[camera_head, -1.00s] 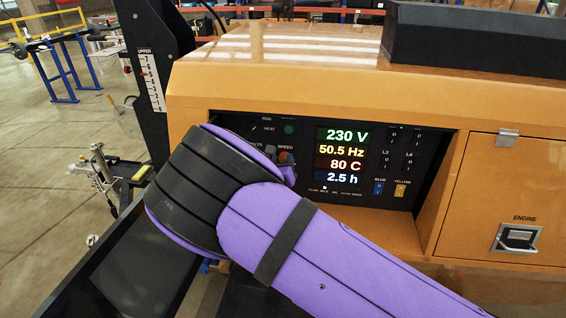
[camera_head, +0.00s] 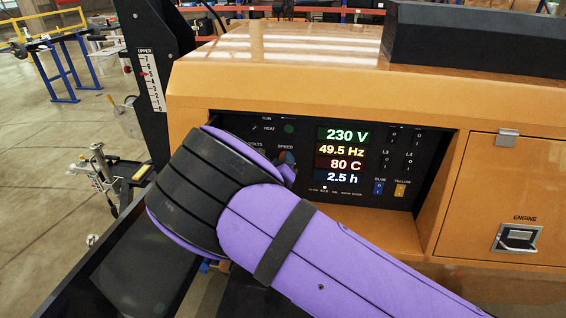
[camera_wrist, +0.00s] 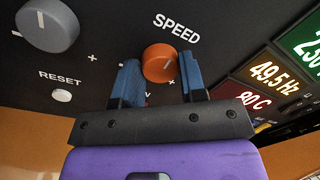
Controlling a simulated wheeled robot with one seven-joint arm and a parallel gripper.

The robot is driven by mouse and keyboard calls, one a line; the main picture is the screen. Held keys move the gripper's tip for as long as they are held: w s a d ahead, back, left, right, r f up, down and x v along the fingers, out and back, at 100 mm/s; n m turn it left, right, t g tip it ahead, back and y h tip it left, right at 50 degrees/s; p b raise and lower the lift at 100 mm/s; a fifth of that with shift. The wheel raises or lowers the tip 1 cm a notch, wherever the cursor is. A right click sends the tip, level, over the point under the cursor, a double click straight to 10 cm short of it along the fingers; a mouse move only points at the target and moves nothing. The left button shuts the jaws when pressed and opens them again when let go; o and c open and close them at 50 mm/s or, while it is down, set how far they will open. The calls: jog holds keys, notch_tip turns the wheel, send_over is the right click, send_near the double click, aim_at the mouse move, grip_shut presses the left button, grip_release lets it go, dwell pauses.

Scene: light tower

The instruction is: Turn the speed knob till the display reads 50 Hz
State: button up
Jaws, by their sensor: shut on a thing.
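The orange speed knob (camera_wrist: 158,63) is on the black panel below the SPEED label in the wrist view. My gripper (camera_wrist: 160,80) has its blue fingers on either side of the knob and is shut on it. A small mark shows on the knob's face. The display (camera_head: 343,149) reads 49.5 Hz in yellow in the head view; the wrist view also shows the 49.5 Hz line (camera_wrist: 274,77). In the head view my arm hides most of the gripper, and only part of the knob area shows.
A large grey knob (camera_wrist: 47,25) is at the upper left of the wrist view, with a white RESET button (camera_wrist: 62,96) below it. Blue and yellow switches (camera_head: 400,190) are right of the display. The panel sits recessed in the orange housing (camera_head: 300,75).

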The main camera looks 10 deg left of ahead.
jog(key=o, duration=0.9)
jog(key=s, duration=1.1)
jog(key=shift+f, duration=0.25)
jog(key=shift+w, duration=0.1)
